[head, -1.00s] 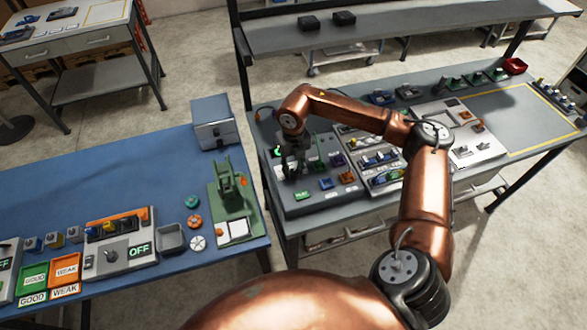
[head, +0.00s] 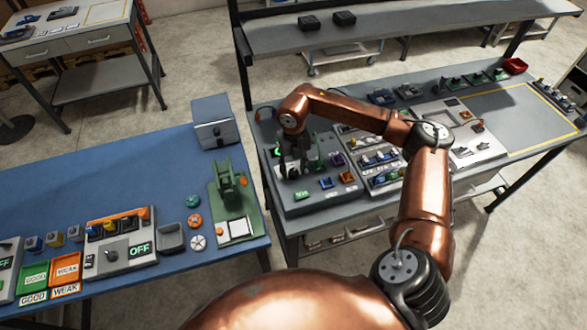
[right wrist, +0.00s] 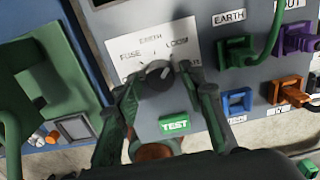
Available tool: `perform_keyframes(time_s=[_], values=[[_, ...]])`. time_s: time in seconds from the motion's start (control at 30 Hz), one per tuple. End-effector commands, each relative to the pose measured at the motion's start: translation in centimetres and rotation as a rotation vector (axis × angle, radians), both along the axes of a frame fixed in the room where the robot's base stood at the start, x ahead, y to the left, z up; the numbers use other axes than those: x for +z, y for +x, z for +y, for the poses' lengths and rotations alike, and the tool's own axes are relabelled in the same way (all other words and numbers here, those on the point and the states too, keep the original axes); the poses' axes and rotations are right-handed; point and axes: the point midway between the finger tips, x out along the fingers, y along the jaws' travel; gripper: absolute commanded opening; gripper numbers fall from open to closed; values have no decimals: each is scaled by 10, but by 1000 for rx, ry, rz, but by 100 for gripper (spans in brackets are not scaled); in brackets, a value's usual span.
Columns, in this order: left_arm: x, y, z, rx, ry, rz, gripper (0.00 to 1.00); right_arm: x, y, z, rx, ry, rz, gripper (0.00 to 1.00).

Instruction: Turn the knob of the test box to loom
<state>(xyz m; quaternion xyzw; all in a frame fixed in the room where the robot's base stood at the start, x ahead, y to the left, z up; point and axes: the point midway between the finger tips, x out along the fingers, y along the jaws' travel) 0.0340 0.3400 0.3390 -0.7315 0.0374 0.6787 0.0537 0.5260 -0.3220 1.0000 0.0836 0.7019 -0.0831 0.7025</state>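The test box (right wrist: 215,80) is a grey panel on the right bench. In the right wrist view it has a dark round knob (right wrist: 157,78) below a white label sheet (right wrist: 150,45) reading FUSE, EARTH and LOOM. A light mark on the knob faces up and slightly right; its exact setting is hard to read. My right gripper (right wrist: 158,82) points down at the box, one finger on each side of the knob, with the fingers apart; contact is unclear. In the head view my right gripper (head: 292,160) partly hides the box. My left gripper is not in view.
A green TEST button (right wrist: 174,124) sits just below the knob. A green device (head: 232,200) stands on the blue bench (head: 110,185) to the left.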

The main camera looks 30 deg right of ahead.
Motion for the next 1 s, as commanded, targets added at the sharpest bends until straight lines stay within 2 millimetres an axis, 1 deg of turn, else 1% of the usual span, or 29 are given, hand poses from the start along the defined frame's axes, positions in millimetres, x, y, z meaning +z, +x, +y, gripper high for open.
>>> perform_keyframes(time_s=[0.07,0.3,0.43,0.57,0.8,0.9,1.0], values=[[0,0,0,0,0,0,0,0,0,0,0,0,0,43],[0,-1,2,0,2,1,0,0,0,0,0,-1,1,43],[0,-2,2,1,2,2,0,7,0,0,0,-1,-1,43],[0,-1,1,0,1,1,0,28,1,0,0,-1,-4,43],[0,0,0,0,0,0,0,79,1,0,0,-1,-4,43],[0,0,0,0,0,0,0,96,1,0,1,0,-2,43],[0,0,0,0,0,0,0,109,1,0,1,-1,-2,43]])
